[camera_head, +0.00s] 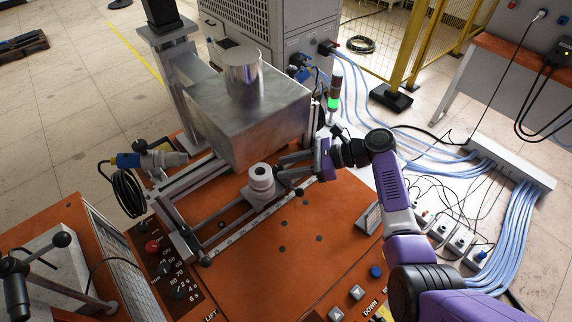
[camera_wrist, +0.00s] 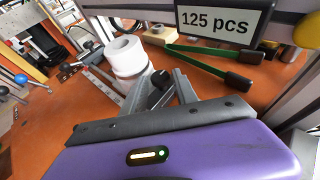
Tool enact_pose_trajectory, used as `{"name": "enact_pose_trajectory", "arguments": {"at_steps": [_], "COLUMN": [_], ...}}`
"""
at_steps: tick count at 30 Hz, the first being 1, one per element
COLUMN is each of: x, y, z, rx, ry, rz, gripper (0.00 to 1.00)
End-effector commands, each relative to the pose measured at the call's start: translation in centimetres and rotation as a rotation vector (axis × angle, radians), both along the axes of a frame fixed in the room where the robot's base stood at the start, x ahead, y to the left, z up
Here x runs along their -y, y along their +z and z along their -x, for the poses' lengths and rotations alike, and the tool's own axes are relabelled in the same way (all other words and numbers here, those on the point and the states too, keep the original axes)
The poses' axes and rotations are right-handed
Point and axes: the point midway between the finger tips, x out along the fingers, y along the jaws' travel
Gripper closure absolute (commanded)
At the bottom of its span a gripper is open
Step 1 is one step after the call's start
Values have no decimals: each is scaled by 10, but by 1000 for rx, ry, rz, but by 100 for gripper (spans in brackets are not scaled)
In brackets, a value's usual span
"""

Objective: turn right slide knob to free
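A small black knob (camera_head: 299,192), which I take to be the right slide knob, sits at the right end of the slide rail (camera_head: 236,233) on the orange table. In the wrist view the black knob (camera_wrist: 160,80) shows between my two grey fingers. My gripper (camera_head: 280,168) is open, with its fingers pointing left, beside the white cylinder. Its fingers also show in the wrist view (camera_wrist: 164,77). I see a gap between the fingers and cannot tell whether either touches the knob. The knob's lower part is hidden.
A white hollow cylinder (camera_head: 262,182) stands close by the fingertips. A large metal box (camera_head: 250,115) rises behind. The orange table front (camera_head: 300,245) is mostly clear.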

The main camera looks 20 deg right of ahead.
Motion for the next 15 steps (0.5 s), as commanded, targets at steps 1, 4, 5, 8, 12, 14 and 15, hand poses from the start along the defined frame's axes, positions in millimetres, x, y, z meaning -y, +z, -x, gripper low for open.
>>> {"name": "enact_pose_trajectory", "arguments": {"at_steps": [1, 4, 5, 8, 12, 14, 15], "x": [-3, -5, -5, -5, -5, -5, -5], "y": [-1, -2, -2, -3, -2, -2, -2], "z": [-1, -3, -3, -3, -3, -3, -3], "rx": [0, 0, 0, 0, 0, 0, 0], "ry": [1, -1, -1, -1, -1, -1, -1], "rz": [0, 0, 0, 0, 0, 0, 0], "gripper": [65, 65, 65, 65, 75, 87, 94]}}
